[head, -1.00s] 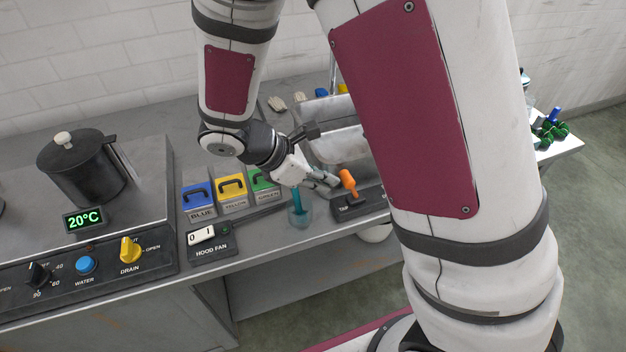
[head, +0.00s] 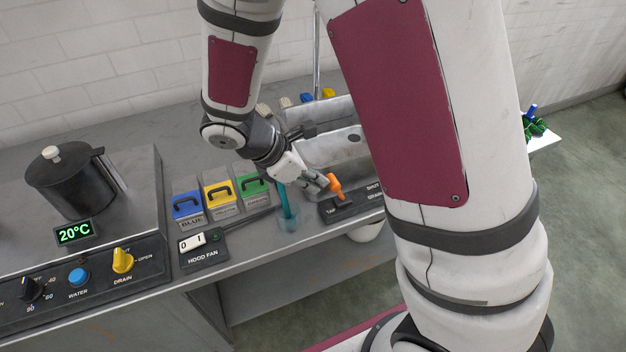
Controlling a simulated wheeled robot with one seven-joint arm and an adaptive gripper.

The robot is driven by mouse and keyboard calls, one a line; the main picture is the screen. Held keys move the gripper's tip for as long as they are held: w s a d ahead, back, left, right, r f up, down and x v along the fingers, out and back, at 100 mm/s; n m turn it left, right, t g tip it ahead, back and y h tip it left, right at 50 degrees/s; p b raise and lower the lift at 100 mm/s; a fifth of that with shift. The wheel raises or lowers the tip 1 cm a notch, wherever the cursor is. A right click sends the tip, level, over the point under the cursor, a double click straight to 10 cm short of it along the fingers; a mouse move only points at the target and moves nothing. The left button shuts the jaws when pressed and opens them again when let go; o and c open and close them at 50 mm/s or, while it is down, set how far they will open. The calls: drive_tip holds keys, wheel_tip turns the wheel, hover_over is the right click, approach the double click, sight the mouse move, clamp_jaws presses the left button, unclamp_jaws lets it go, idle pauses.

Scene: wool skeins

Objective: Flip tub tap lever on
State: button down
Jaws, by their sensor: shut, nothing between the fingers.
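The tap lever (head: 335,185) is a small orange handle on a dark panel (head: 332,209) marked "TAP", at the front edge of the counter. The grey metal tub (head: 316,152) is set into the counter behind it, partly hidden by my arm. My gripper (head: 322,181) is shut and empty. Its fingertips are just left of the orange lever, very close to it; I cannot tell whether they touch. The lever stands up, leaning slightly left at its top.
Blue (head: 186,204), yellow (head: 219,195) and green (head: 251,184) boxes and the hood fan switch (head: 200,244) are to the left. A dark pot (head: 72,184) stands further left.

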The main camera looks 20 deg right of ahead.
sight(332, 178)
drive_tip(key=shift+d+r+y+p, duration=0.4)
drive_tip(key=shift+y+p, duration=0.1)
drive_tip(key=shift+p, duration=0.2)
drive_tip(key=d+r+y+p, duration=0.1)
drive_tip(key=d+y+p, duration=0.1)
drive_tip(key=p, duration=0.2)
drive_tip(key=shift+s+d+r, duration=0.1)
drive_tip(key=shift+s+r, duration=0.05)
drive_tip(key=shift+d+r+y+p, duration=0.2)
drive_tip(key=shift+d+y+p, duration=0.9)
drive_tip(key=shift+y+p, duration=0.5)
drive_tip(key=shift+d, duration=0.1)
drive_tip(key=shift+d+p, duration=0.5)
drive_tip(key=shift+p, duration=0.05)
drive_tip(key=shift+r, duration=0.15)
drive_tip(key=shift+r+p, duration=0.5)
drive_tip(key=shift+r, duration=0.2)
